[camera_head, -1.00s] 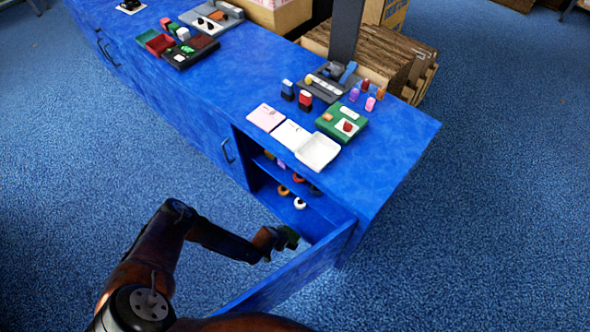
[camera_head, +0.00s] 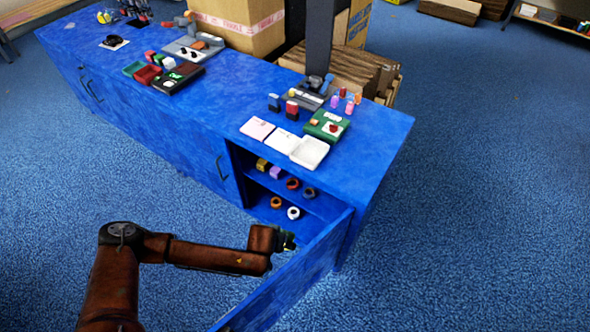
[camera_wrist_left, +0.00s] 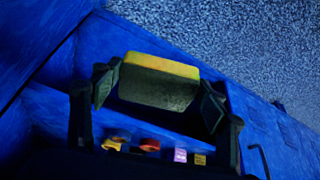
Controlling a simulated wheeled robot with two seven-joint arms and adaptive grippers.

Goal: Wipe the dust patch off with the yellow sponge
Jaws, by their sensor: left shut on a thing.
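The sponge (camera_wrist_left: 160,82) is a block with a yellow layer and a dark green layer. My left gripper (camera_wrist_left: 158,88) is shut on it, with one finger at each end, in the left wrist view. In the head view, the left gripper (camera_head: 285,240) is in front of the open cabinet, near the inner side of its swung-out door. Only a small greenish bit of the sponge shows there. I cannot make out a dust patch in either view. My right gripper is not in view.
The blue counter (camera_head: 230,105) carries a white tray (camera_head: 310,152), a green box (camera_head: 327,125) and several small items. The open door (camera_head: 300,275) juts into the floor space. Rolls and small blocks, including a white roll (camera_head: 293,212), lie inside the cabinet.

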